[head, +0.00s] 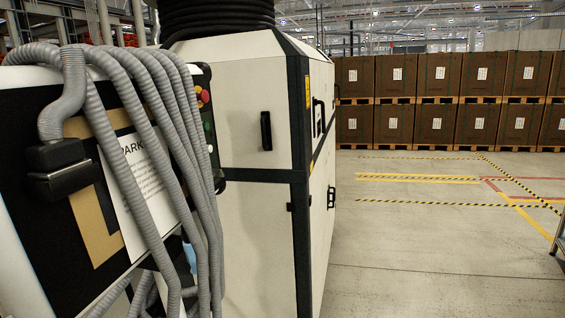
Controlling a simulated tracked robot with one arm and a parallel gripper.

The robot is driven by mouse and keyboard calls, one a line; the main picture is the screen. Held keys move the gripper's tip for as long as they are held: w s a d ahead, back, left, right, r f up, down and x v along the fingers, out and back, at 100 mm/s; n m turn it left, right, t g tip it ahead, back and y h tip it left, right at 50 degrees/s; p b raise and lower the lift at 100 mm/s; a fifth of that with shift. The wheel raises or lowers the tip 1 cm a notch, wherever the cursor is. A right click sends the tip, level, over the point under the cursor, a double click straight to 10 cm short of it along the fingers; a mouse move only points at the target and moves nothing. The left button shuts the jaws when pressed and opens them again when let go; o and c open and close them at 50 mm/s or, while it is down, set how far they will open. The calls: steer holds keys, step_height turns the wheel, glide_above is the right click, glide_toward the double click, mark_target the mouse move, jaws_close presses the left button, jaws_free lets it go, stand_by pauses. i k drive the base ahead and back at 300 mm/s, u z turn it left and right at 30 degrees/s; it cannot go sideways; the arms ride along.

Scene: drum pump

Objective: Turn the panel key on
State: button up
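A narrow black control panel (212,139) shows edge-on at left of centre, beside a large cream cabinet. On it are a red button on a yellow base (203,96) and a dark green button below it (208,126). Grey ribbed hoses hang in front of the panel's left side and hide part of it. I cannot make out a key on the visible part. My gripper is not in view.
Looped grey hoses (137,98) and a board with a white "PARK" sheet (135,190) fill the near left. The cream cabinet (255,240) has black handles. Open floor (430,250) lies to the right, with stacked brown boxes (395,125) behind.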

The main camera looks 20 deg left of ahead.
mark_target(217, 172)
steer(key=i, duration=1.25)
steer(key=u, duration=0.7)
steer(key=i, duration=0.35)
steer(key=u, duration=0.3)
